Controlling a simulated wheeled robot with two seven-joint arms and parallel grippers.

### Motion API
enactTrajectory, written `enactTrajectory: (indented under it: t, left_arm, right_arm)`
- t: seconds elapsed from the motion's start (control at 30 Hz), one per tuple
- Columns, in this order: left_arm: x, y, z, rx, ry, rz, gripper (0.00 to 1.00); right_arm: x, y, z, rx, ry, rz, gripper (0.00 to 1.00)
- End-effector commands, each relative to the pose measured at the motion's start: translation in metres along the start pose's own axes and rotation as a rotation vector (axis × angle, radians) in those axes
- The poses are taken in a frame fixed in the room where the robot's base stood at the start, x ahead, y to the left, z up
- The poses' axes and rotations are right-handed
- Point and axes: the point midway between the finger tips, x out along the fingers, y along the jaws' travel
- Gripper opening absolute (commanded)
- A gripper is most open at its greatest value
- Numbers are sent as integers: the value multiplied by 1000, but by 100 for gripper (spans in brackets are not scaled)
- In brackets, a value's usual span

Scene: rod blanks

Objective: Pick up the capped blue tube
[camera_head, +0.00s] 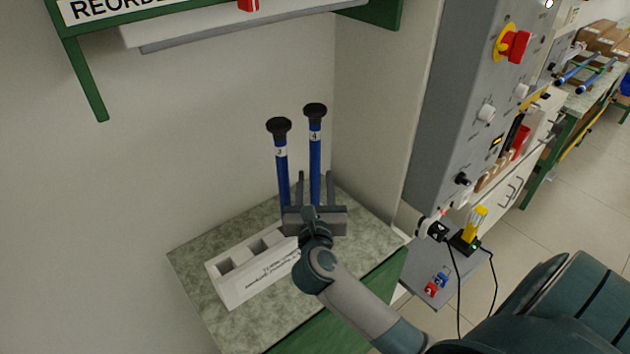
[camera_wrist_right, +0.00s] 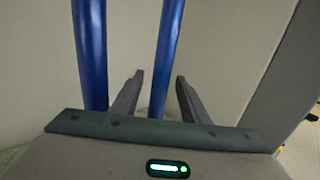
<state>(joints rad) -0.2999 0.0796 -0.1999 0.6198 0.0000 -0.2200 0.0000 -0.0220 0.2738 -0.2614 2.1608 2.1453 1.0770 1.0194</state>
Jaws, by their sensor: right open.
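Two upright blue tubes with black caps stand at the back of the small bench. The left tube (camera_head: 282,170) has a white label I cannot read surely; the right tube (camera_head: 315,165) is labelled 4. In the right wrist view the left tube (camera_wrist_right: 90,50) is outside my fingers and the right tube (camera_wrist_right: 165,55) shows between them. My right gripper (camera_head: 315,182) is open, in front of the tubes, with its fingers pointing at the right tube. I cannot tell how deep the tube sits between them. The tubes' lower ends are hidden. My left gripper is not in view.
A white holder block (camera_head: 232,288) with square sockets lies on the speckled bench top (camera_head: 205,245), partly behind my right arm. A green-framed shelf (camera_head: 90,90) hangs above. A wall (camera_head: 380,100) and a grey control panel (camera_head: 455,110) stand at the right.

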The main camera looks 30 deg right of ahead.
Motion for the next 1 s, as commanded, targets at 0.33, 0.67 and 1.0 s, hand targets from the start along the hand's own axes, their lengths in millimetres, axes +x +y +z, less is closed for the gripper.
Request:
enactTrajectory:
  t: [0.33,0.67,1.0]
  left_arm:
    - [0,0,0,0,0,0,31]
    - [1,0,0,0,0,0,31]
    - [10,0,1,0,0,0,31]
  right_arm:
    - [0,0,0,0,0,0,0]
    - [0,0,0,1,0,0,0]
    - [-4,0,20,5,-4,-1,0]
